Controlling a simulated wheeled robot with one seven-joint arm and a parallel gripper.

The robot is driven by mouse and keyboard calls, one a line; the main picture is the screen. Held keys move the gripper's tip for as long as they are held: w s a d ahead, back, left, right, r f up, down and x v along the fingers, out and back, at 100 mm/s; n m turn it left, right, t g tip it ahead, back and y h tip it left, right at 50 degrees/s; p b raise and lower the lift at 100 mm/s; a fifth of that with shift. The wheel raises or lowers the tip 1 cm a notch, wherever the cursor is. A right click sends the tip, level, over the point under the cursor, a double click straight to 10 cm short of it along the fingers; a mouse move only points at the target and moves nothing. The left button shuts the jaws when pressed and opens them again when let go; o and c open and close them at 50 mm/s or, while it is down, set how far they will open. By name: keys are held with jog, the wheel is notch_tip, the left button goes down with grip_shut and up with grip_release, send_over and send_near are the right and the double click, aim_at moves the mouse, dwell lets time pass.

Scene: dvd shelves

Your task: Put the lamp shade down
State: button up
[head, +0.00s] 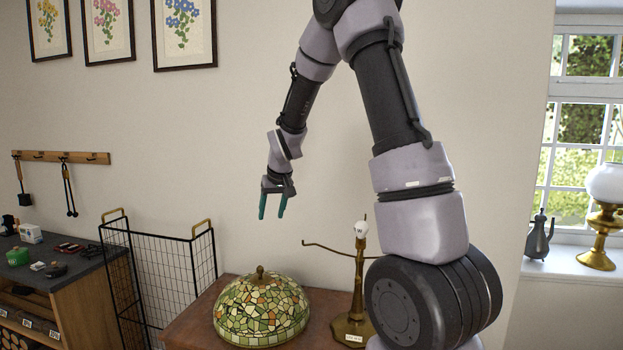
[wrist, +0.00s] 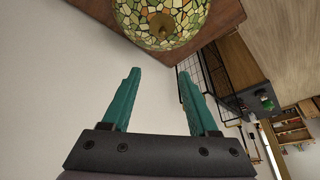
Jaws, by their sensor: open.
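The lamp shade (head: 261,309) is a green, cream and orange mosaic glass dome with a brown knob on top. It rests upright on a brown wooden table (head: 190,335). In the wrist view the lamp shade (wrist: 172,12) is at the top, beyond the fingertips. My gripper (head: 273,214) is open and empty, with teal fingers pointing down, in the air above the shade and apart from it. Both fingers show in the wrist view (wrist: 165,75) with nothing between them.
A brass lamp base (head: 355,300) with a side arm stands on the table right of the shade. A black wire basket (head: 165,270) is to the left, beside a dark-topped counter (head: 85,247).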

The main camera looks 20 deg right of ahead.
jog(key=s+d+r+m+t, duration=0.1)
jog(key=s+d+r+m, duration=0.15)
jog(key=s+r, duration=1.1)
jog(key=s+r+m, duration=0.1)
jog(key=s+r, duration=0.1)
jog(key=s, duration=0.6)
jog(key=s+r+m+t+y, duration=0.1)
jog(key=s+r, duration=0.2)
jog(key=s, duration=0.6)
jog(key=shift+s+d+r, duration=0.25)
jog(key=shift+d+r, duration=0.05)
jog(key=shift+r, duration=0.05)
